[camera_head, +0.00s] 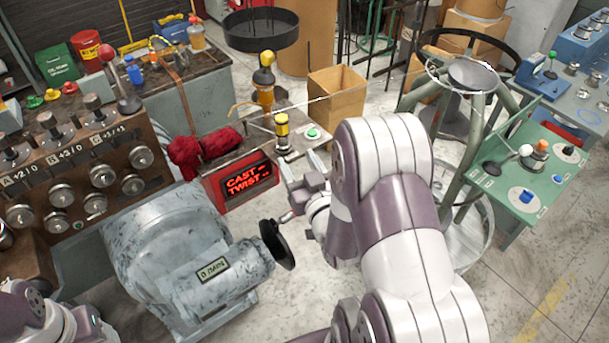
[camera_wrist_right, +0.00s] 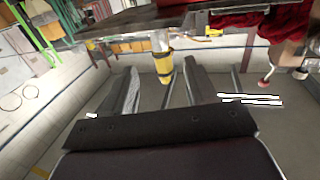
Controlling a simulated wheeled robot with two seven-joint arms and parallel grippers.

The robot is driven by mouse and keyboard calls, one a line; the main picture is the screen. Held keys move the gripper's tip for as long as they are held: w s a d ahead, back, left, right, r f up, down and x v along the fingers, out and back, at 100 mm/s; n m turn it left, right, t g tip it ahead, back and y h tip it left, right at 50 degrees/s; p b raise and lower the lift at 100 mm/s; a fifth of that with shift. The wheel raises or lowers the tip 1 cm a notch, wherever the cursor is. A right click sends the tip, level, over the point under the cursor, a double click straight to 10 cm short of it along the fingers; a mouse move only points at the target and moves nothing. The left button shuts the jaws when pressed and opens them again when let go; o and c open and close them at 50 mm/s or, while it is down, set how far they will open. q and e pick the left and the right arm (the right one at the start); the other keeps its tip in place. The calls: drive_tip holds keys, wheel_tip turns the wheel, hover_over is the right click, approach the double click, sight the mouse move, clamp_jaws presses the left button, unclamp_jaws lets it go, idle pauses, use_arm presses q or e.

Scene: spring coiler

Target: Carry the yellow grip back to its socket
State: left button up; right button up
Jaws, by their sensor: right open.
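The yellow grip (camera_head: 281,124) has dark bands and stands upright on the small bench behind the red display, in the head view. In the right wrist view the yellow grip (camera_wrist_right: 163,66) appears upside down, between and apparently just beyond my fingertips. My right gripper (camera_head: 302,180) is open and empty, at the bench's front edge, below and in front of the grip in the head view. Its two fingers (camera_wrist_right: 162,85) are spread wide in the wrist view. My left gripper is out of view; only part of my left arm shows. I cannot make out which part is the socket.
A red "CAST TWIST" display (camera_head: 242,183) is left of the gripper. A grey machine with a black handwheel (camera_head: 277,245) is close in front. A cardboard box (camera_head: 337,97) stands behind.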

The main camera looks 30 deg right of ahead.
drive_tip(key=s+a+f+n+g+y, duration=0.25)
drive_tip(key=a+f+g, duration=0.35)
drive_tip(key=g, duration=0.4)
drive_tip(key=s+a+r+g, duration=0.1)
drive_tip(key=s+a+g, duration=0.3)
drive_tip(key=s, duration=0.5)
drive_tip(key=shift+s+a+g+y, duration=0.15)
drive_tip(key=shift+a+g+y, duration=0.25)
drive_tip(key=shift+g, duration=0.8)
drive_tip(key=shift+r, duration=0.1)
